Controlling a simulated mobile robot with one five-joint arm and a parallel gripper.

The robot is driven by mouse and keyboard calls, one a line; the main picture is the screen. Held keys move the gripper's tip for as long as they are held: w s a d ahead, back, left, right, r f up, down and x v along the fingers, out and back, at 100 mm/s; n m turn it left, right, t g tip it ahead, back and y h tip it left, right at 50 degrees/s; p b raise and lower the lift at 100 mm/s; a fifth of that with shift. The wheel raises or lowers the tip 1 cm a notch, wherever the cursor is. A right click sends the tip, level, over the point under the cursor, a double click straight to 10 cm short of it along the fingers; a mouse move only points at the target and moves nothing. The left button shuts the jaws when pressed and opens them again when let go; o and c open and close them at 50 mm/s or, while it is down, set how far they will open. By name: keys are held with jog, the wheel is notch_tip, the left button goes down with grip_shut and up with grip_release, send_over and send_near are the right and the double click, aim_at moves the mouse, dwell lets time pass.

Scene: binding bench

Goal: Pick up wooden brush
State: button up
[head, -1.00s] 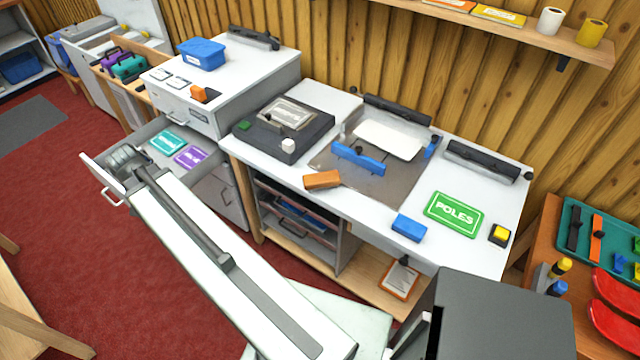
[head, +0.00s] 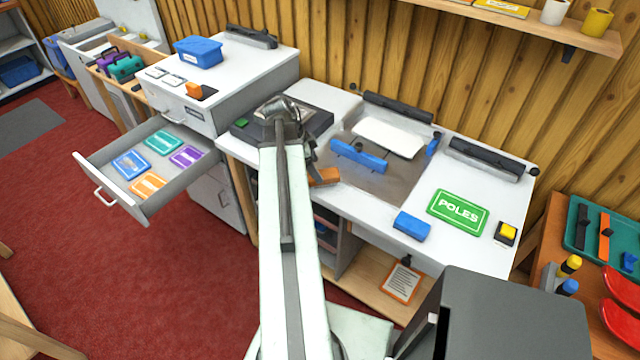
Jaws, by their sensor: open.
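A brown-orange block that looks like the wooden brush (head: 328,177) lies at the front edge of the white bench, left of the blue block. Its left part is hidden behind my arm. My gripper (head: 310,154) is at the end of the arm, over the bench's front edge, just left of and close to the brush. It is small and partly hidden by the arm, with nothing seen in it. I cannot tell whether it touches the brush.
A dark press-like box (head: 318,118) stands behind my gripper. A blue block (head: 411,226), a green POLES sign (head: 458,212) and a yellow button (head: 507,232) are further right. An open drawer (head: 100,190) juts out at left.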

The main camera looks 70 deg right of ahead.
jog(key=b+x, duration=0.4)
jog(key=x, duration=0.1)
jog(key=shift+a+f+b, duration=0.15)
jog(key=shift+f+b, duration=0.05)
jog(key=shift+b, duration=0.2)
jog(key=shift+r, duration=0.15)
jog(key=shift+f, duration=0.25)
grip_shut()
jog(key=shift+r, duration=0.15)
